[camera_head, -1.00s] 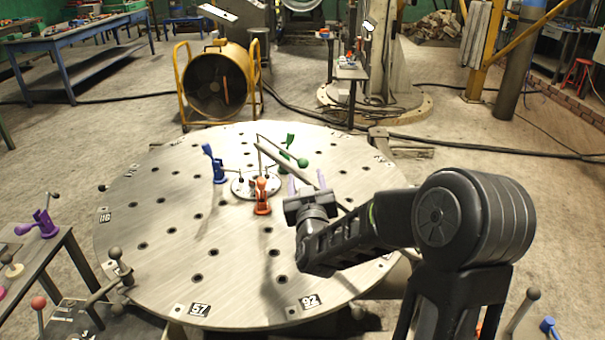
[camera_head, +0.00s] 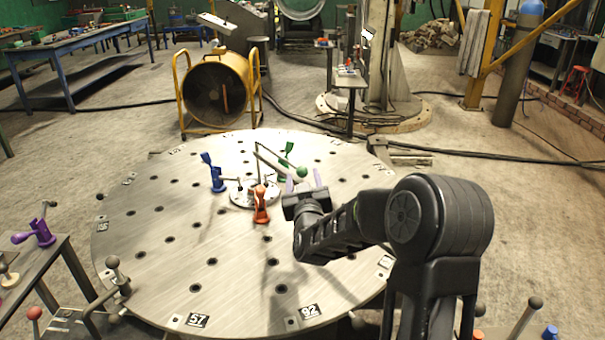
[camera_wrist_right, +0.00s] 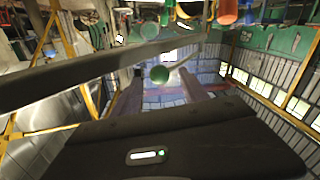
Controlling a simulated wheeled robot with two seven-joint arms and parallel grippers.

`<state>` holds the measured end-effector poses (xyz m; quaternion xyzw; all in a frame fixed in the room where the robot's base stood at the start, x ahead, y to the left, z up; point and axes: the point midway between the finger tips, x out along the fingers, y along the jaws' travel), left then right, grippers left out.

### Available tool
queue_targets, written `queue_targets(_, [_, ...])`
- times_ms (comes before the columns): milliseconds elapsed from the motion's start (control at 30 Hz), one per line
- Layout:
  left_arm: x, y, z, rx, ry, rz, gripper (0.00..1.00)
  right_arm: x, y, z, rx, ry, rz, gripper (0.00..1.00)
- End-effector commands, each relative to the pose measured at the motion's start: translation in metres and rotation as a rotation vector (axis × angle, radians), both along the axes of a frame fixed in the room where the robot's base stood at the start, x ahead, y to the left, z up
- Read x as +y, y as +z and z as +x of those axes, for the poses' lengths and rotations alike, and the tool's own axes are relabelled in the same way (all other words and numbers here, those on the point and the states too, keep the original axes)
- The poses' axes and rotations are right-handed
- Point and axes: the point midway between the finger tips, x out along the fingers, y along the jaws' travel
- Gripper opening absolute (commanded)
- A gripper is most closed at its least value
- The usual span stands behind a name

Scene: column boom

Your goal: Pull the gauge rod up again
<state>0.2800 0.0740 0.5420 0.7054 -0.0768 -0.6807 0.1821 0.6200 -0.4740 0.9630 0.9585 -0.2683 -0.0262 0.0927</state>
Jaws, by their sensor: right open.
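A slim grey bar (camera_head: 272,160) slants from the top of a thin upright at the centre of the round table toward my right gripper. I cannot tell for certain which of these is the gauge rod. In the right wrist view, a grey bar (camera_wrist_right: 95,72) crosses close in front of the camera. My right gripper (camera_head: 303,179) is open, its two pale purple fingers apart, right of the table's centre. My left gripper is out of view.
The round steel table (camera_head: 160,260) carries blue (camera_head: 216,178), orange (camera_head: 261,203) and green (camera_head: 288,160) clamps around its hub. A side table (camera_head: 50,255) with a purple clamp (camera_head: 40,232) stands at left. A yellow-framed fan (camera_head: 216,88) stands behind. The table's front left is clear.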

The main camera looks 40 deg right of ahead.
Motion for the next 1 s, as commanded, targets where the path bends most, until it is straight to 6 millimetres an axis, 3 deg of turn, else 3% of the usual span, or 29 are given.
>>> queue_targets(200, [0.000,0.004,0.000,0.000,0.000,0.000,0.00,-0.011,0.000,0.017,0.001,-0.001,0.000,0.52])
queue_targets(467, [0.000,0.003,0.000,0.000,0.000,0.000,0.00,-0.011,0.000,0.018,0.000,0.000,0.000,0.52])
queue_targets(1000, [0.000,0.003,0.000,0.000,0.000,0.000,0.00,-0.011,0.000,0.018,0.000,0.000,0.000,0.08])
